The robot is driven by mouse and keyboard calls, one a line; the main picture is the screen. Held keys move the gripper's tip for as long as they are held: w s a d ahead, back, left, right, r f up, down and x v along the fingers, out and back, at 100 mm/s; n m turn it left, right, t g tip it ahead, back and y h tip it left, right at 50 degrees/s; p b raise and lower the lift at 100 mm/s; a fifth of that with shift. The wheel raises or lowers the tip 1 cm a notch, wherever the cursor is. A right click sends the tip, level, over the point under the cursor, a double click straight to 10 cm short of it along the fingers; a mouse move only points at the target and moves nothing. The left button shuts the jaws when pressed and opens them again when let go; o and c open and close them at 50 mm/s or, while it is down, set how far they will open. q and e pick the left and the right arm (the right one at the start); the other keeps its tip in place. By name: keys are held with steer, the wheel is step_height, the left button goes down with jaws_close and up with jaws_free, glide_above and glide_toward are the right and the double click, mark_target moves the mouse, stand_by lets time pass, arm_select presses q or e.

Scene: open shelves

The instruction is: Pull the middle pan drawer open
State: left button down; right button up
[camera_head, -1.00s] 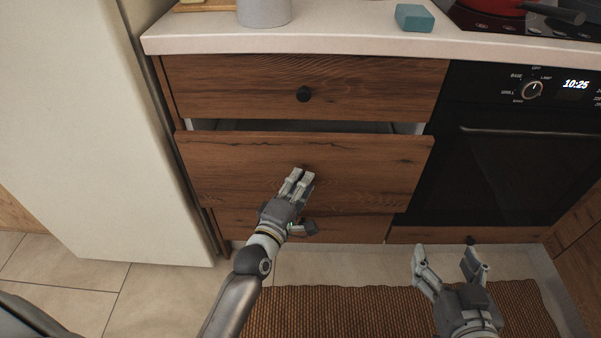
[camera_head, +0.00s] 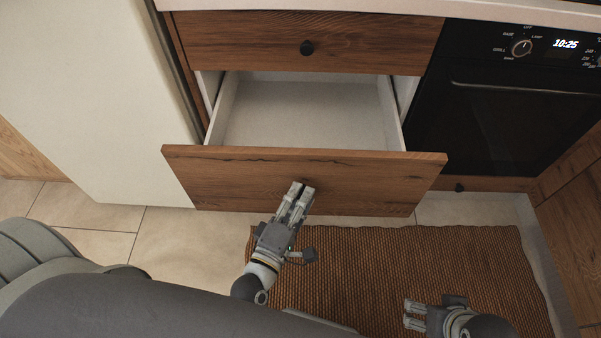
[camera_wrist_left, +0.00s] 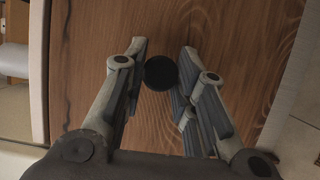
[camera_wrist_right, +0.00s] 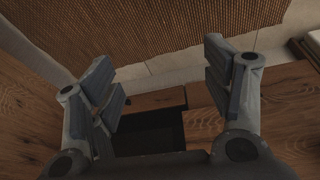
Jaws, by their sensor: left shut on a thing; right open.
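The middle pan drawer (camera_head: 350,178) stands well out from the cabinet, with its wooden front facing me. Its pale inside (camera_head: 300,115) looks empty. My left gripper (camera_head: 299,192) is at the middle of the drawer front, shut on its round dark knob. In the left wrist view the knob (camera_wrist_left: 161,73) sits between the fingertips of the left gripper (camera_wrist_left: 162,75). In the head view the fingers mostly hide the knob. My right gripper (camera_head: 412,314) is low on the right over the mat, apart from the drawer. In the right wrist view its fingers are spread and empty.
The top drawer (camera_head: 240,40) above is closed, with a dark knob (camera_head: 307,48). A black oven (camera_head: 500,120) stands to the right and a pale tall panel (camera_head: 90,90) to the left. A brown woven mat (camera_head: 380,265) lies on the tiled floor (camera_head: 175,240).

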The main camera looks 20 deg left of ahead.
arm_select(q)
steer(key=s+d+p, duration=0.1)
steer(key=s+d, duration=0.1)
steer(key=s, duration=0.5)
arm_select(e)
step_height(320, 180, down, 6)
steer(key=shift+w, duration=0.35)
arm_select(q)
steer(key=shift+f, duration=0.1)
arm_select(e)
steer(key=shift+a+f, duration=0.1)
arm_select(q)
steer(key=c, duration=1.1)
jaws_free()
steer(key=shift+c, duration=0.2)
steer(key=s+a, duration=0.1)
steer(key=s, duration=1.1)
steer(key=shift+a, duration=0.15)
steer(key=shift+w, duration=0.1)
